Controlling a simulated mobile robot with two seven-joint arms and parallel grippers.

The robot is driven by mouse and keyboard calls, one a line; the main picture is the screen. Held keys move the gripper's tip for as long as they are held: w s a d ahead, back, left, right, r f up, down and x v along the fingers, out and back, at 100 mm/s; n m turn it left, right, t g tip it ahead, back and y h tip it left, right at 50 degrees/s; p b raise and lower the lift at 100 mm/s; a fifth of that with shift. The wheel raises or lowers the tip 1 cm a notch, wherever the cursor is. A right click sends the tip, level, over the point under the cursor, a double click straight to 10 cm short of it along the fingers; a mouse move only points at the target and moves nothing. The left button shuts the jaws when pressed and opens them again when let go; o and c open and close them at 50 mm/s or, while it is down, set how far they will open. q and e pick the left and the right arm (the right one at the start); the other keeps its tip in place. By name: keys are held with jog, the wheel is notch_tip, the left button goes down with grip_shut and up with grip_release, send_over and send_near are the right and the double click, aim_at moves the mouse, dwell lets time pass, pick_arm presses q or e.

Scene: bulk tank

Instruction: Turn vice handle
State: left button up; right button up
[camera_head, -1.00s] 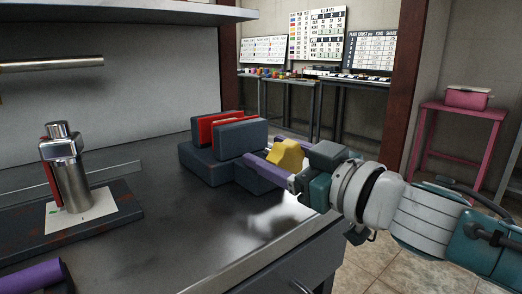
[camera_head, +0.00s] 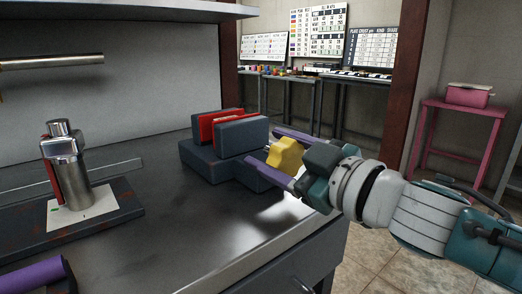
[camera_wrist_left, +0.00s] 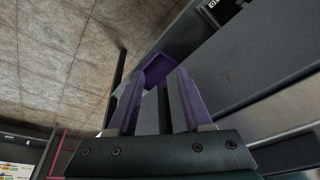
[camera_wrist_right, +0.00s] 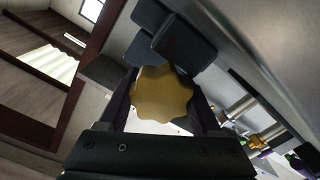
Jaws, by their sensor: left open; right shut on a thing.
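The vice (camera_head: 235,140) is a dark blue-grey block with red jaw faces, on the grey bench top. Its yellow lobed handle (camera_head: 286,155) is on the side facing my right arm. My right gripper (camera_head: 274,153) has its purple fingers on either side of the handle, shut on it. In the right wrist view the handle (camera_wrist_right: 163,94) sits between the two fingers, with the vice (camera_wrist_right: 172,38) beyond it. My left gripper (camera_wrist_left: 168,88) is open and empty in the left wrist view.
A metal cylinder device (camera_head: 68,165) stands on a dark plate at the left of the bench. A purple rounded thing (camera_head: 35,277) shows at the lower left. A shelf (camera_head: 130,11) overhangs the back. The bench top before the vice is clear.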

jog(key=o, duration=1.4)
jog(key=shift+d+f, duration=0.1)
jog(key=shift+f, duration=0.15)
